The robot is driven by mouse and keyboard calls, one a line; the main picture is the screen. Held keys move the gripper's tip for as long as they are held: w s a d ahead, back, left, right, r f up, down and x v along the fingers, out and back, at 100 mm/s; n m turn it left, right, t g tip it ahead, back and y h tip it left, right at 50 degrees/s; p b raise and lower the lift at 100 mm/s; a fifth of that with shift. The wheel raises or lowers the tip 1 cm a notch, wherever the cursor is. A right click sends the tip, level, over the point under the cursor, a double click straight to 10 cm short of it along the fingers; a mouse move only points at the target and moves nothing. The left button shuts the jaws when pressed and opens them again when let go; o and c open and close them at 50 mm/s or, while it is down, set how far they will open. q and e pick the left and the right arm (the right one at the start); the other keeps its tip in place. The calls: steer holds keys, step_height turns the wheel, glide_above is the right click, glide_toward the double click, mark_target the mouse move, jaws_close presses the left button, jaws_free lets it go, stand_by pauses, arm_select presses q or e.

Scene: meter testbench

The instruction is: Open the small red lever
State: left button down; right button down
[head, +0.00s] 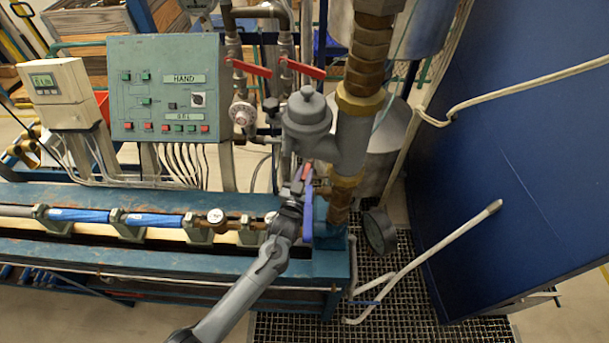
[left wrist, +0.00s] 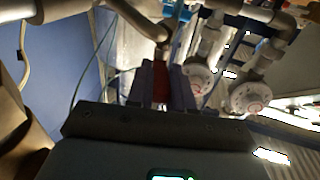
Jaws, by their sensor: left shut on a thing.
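The small red lever (head: 306,172) is at the lower end of the thick pipe, beside the grey valve body, and mostly hidden by my gripper. My left gripper (head: 303,184) reaches it from below and is shut on it. In the left wrist view, the dark red lever (left wrist: 161,82) shows between the two fingers of my left gripper (left wrist: 162,88). Its far end and pivot are hard to make out there. My right gripper is not in view.
Two larger red levers (head: 250,68) (head: 303,68) sit on pipes above. A grey valve housing (head: 307,115) and a thick rusty pipe (head: 367,60) stand close to my gripper. A green control panel (head: 165,88) is left. A blue wall (head: 520,130) bounds the right.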

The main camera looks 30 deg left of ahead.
arm_select(q)
steer(key=c, duration=1)
jaws_free()
steer(key=shift+s, duration=0.15)
steer(key=shift+s+d, duration=0.1)
steer(key=shift+s, duration=0.15)
steer(key=s+d+b, duration=0.1)
steer(key=s, duration=0.9)
steer(key=shift+d+b, duration=0.35)
steer(key=shift+d, duration=0.05)
steer(key=shift+w, duration=0.1)
steer(key=shift+c, duration=0.3)
